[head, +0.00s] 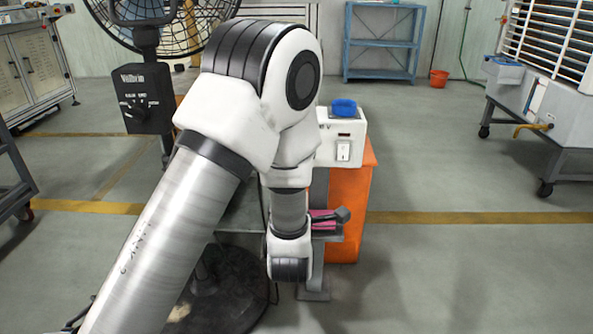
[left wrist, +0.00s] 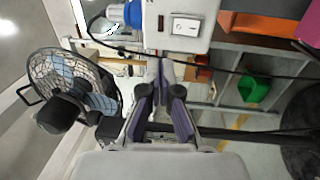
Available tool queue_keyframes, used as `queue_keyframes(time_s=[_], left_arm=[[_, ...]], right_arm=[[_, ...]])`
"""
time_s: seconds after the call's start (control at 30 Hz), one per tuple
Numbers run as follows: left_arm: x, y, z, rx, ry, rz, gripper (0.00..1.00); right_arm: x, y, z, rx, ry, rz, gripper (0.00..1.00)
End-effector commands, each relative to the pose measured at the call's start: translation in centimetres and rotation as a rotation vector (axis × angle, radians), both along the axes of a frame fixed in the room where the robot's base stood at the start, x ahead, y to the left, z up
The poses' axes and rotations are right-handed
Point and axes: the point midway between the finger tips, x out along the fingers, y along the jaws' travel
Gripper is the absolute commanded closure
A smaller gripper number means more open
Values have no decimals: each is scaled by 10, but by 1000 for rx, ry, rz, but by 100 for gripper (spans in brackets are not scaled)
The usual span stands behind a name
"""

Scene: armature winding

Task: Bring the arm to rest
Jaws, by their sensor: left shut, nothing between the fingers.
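My left arm (head: 185,215) comes in from the lower left of the head view, rises to a white elbow joint and bends down to the wrist (head: 290,255) in front of the workbench. The gripper fingers cannot be made out clearly there. In the left wrist view my left gripper (left wrist: 162,98) is shut and empty, its two dark fingers in front of the bench. The white switch box (left wrist: 185,25) with a rocker switch lies beyond the fingertips. My right gripper is not in view.
The white switch box (head: 343,150) with a blue part (head: 344,108) on top stands by an orange cabinet (head: 350,205). A black fan (head: 175,25) stands behind my arm. A blue shelf (head: 382,42) and red bucket (head: 438,78) are at the back.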

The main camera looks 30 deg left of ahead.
Motion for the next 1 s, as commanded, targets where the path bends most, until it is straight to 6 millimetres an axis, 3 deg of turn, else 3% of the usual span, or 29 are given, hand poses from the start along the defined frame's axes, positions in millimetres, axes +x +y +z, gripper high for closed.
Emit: queue_keyframes(time_s=[0.4,0.47,0.53,0.57,0.67,0.77,0.8,0.9,1.0], left_arm=[[0,0,-1,-1,1,0,100],[0,0,-7,-1,13,0,100],[-3,1,-29,-2,56,1,100],[-5,2,-44,-3,86,3,100],[-23,2,-113,-14,236,-7,100],[-53,-8,-198,-19,497,-71,100],[-69,-14,-230,2,625,-110,100],[-121,-31,-302,95,970,-256,100],[-179,-51,-354,223,1286,-474,100]], right_arm=[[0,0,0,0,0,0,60],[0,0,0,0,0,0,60],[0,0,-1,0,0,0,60],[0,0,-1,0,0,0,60],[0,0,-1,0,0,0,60],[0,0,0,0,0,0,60],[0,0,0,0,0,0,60],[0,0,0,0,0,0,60],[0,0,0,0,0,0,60]])
